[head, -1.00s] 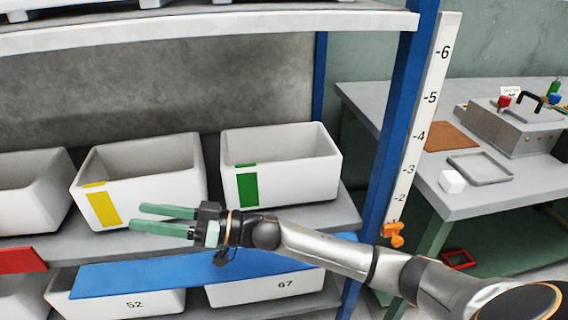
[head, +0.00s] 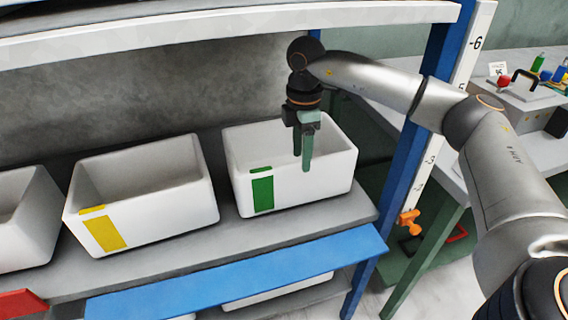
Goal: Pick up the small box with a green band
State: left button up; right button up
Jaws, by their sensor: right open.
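The small white box with a green band (head: 327,173) stands on the middle shelf at its right end, open at the top. The green band (head: 263,194) runs down its front wall near the left corner. My right gripper (head: 303,168) is open and empty and points down at the box's front wall. Its green fingers overlap the upper front wall in the picture; I cannot tell whether they straddle the rim or touch it. My left gripper is not in view.
A white box with a yellow band (head: 150,212) stands just left, with a gap between. Another white box (head: 22,228) is at the far left. The upper shelf (head: 200,27) hangs above. A blue upright post (head: 402,190) stands right. A blue board (head: 235,272) runs along the shelf front.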

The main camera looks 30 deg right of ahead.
notch_tip(320, 180, down, 7)
jog(key=shift+w+r, duration=0.1)
jog(key=shift+w, duration=0.05)
grip_shut()
dwell(0.5)
dwell(1.0)
